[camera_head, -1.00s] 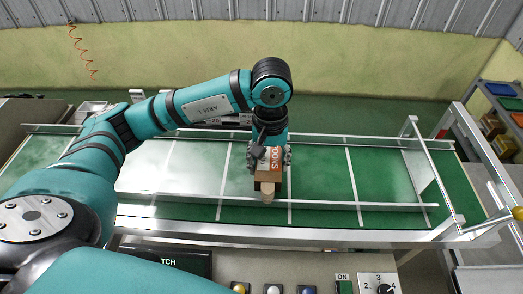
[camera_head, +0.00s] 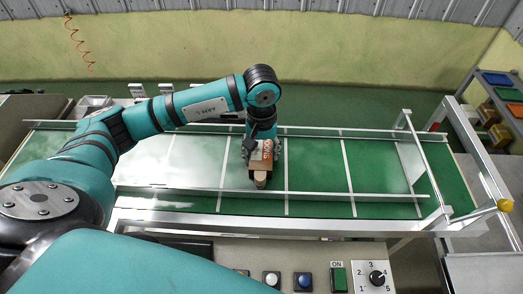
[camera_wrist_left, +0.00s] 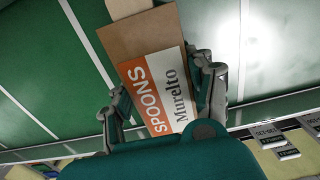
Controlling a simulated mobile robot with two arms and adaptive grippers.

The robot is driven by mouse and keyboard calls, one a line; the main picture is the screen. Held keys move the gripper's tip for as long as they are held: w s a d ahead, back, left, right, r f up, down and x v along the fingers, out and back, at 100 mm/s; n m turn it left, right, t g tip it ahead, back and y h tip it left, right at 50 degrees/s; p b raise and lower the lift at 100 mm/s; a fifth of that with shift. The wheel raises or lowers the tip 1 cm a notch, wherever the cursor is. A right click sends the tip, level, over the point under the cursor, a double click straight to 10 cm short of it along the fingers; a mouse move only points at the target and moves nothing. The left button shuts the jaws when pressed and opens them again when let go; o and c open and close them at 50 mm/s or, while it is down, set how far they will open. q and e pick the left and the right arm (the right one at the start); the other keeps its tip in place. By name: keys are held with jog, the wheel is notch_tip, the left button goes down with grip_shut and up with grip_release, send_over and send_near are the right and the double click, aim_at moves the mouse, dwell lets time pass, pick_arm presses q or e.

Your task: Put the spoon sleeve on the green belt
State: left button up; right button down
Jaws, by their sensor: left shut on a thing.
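The spoon sleeve (camera_head: 260,163) is a brown cardboard sleeve with an orange and white label. In the left wrist view the sleeve (camera_wrist_left: 158,82) reads "SPOONS Murelto", and a pale wooden end sticks out of its far end. My left gripper (camera_head: 263,148) is shut on the sleeve, with a finger on each side of it. It holds the sleeve over the green belt (camera_head: 315,170), near the middle of its length. I cannot tell whether the sleeve touches the belt. My right gripper is not in view.
A metal rail (camera_head: 320,194) runs along the belt's near side. A metal frame (camera_head: 425,165) stands across its right end. A control panel with buttons and a dial (camera_head: 376,278) is in front. Coloured bins (camera_head: 508,94) stand at the far right. The belt right of my gripper is clear.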

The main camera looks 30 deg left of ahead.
aim_at(262, 149)
pick_arm(q)
jog(key=o, duration=1.2)
jog(key=shift+c, duration=0.2)
jog(key=shift+r+p, duration=0.25)
jog(key=shift+p, duration=0.15)
notch_tip(262, 149, up, 10)
jog(key=b, duration=0.2)
jog(key=shift+r+b, duration=0.25)
jog(key=shift+b, duration=0.15)
jog(key=shift+r, duration=0.6)
